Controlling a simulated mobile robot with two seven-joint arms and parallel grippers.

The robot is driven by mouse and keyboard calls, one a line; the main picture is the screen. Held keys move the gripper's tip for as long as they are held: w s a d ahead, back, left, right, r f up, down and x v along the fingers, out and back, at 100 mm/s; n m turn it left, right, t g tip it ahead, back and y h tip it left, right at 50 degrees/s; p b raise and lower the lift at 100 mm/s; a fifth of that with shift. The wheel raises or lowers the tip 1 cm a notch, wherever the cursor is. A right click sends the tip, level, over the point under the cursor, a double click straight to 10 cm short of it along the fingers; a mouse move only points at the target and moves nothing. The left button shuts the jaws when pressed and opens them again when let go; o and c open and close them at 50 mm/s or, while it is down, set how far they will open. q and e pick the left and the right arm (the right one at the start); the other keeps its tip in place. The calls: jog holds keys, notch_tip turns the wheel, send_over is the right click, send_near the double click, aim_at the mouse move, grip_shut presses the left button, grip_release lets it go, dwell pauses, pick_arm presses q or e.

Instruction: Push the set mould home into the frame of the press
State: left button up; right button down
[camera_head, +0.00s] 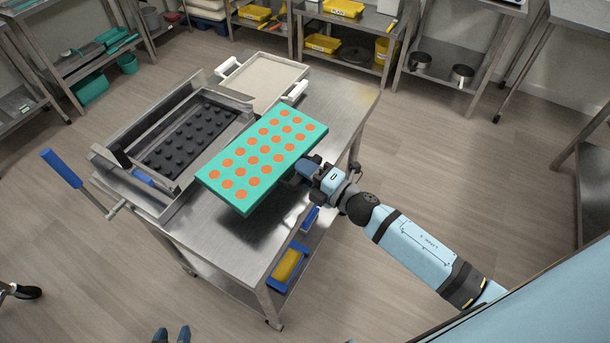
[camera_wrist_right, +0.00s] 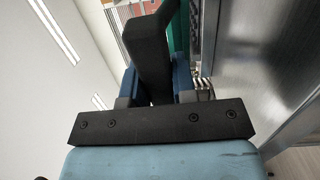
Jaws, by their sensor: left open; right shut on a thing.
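The teal mould (camera_head: 222,196) carries rows of orange gummies and is held roughly level over the right part of the steel table. My right gripper (camera_head: 302,172) is shut on the mould's right side. In the right wrist view its blue fingers (camera_wrist_right: 157,88) close around a dark upright piece, with a teal strip of the mould (camera_wrist_right: 178,28) behind. The press (camera_head: 172,205) lies left of the mould, with an open metal frame and a black studded plate (camera_head: 188,140). The mould's left end is close to the frame; contact is unclear. My left gripper (camera_head: 172,334) is open and empty at the bottom edge.
A blue-handled lever (camera_head: 60,165) sticks out left of the press. A pale tray with white handles (camera_head: 264,82) sits at the table's back. A yellow item in a blue bin (camera_head: 288,264) is on the lower shelf. The table's front right is bare.

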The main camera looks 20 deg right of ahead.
aim_at(288, 171)
jog(key=shift+w+a+f+n+g+y, duration=0.1)
jog(key=shift+w+f+n+g+y, duration=0.1)
jog(key=shift+f+n+g+y, duration=0.4)
jog(key=shift+s+a+f+y, duration=0.1)
jog(key=shift+a+f+y, duration=0.05)
jog(key=shift+f+y, duration=0.4)
jog(key=shift+r+g+p, duration=0.3)
jog(key=shift+p, duration=0.7)
jog(key=shift+f+h, duration=0.15)
jog(key=shift+h, duration=0.1)
jog(key=x, duration=0.4)
jog(key=shift+a+f, duration=0.1)
jog(key=shift+x, duration=1)
